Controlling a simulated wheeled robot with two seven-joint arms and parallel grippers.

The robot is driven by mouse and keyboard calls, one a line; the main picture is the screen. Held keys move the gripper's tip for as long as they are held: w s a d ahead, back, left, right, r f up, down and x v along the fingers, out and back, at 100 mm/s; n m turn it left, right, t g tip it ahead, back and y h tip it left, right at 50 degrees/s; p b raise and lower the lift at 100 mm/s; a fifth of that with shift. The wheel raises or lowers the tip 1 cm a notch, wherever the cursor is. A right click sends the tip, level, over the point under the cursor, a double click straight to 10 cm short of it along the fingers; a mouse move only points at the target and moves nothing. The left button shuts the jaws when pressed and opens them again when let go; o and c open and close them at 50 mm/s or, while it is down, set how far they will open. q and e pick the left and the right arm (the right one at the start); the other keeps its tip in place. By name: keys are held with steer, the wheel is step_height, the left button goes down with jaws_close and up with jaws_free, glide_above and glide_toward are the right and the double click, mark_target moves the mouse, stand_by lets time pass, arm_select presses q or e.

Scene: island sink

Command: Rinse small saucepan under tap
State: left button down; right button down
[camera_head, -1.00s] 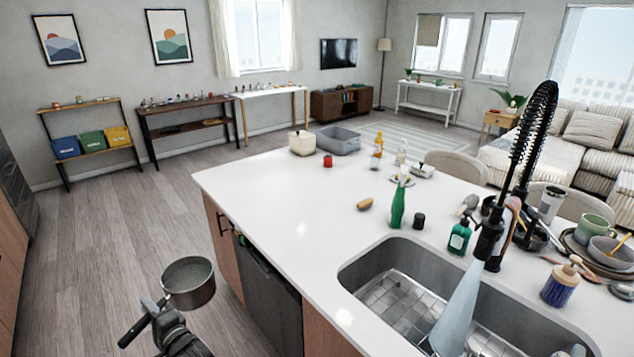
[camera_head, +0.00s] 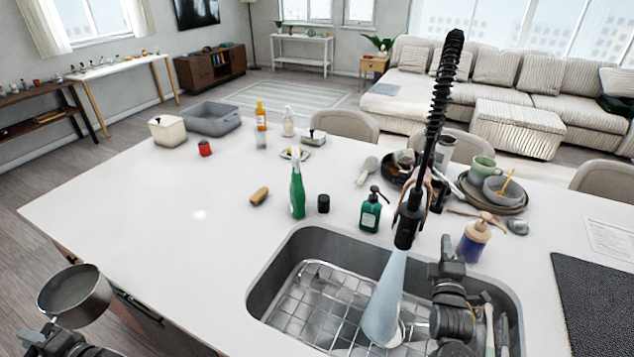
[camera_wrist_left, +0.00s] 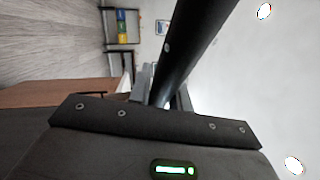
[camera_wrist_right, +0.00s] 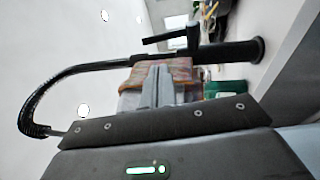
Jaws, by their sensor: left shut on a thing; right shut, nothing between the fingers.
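The small saucepan (camera_head: 75,292), grey metal and open-topped, is at the lower left of the head view, by the island's left edge and well left of the sink. My left gripper (camera_head: 52,334) is shut on its handle; the dark handle (camera_wrist_left: 200,45) crosses between the fingers in the left wrist view. The black spring-hose tap (camera_head: 411,225) has a pale cone of water (camera_head: 384,305) falling into the sink (camera_head: 300,237). My right gripper (camera_head: 447,250) is shut and empty, just right of the tap. In the right wrist view its fingers (camera_wrist_right: 158,82) point toward the tap's black lever (camera_wrist_right: 165,38).
A wire rack (camera_head: 300,300) lies in the sink. Behind it stand a green soap pump (camera_head: 371,213), a green bottle (camera_head: 297,190) and a blue-purple pump bottle (camera_head: 473,240). Stacked dishes (camera_head: 490,200) are at the right. The counter's left part (camera_head: 160,210) is mostly clear.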

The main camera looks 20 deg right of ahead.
mark_target(444, 192)
steer(key=shift+s, duration=0.1)
steer(key=b+x, duration=0.5)
steer(key=x, duration=0.8)
steer(key=shift+w+d+r+b, duration=0.1)
steer(key=shift+w+d+b, duration=0.05)
steer(key=shift+w+b, duration=0.2)
steer(key=shift+w+d+r, duration=0.1)
steer(key=shift+r, duration=0.05)
steer(key=shift+w+d+r+p, duration=0.25)
steer(key=shift+w+r+p, duration=0.05)
steer(key=shift+r+p, duration=0.2)
steer(key=shift+w+d+r, duration=0.1)
steer(key=shift+w+d, duration=0.1)
steer(key=shift+d, duration=0.05)
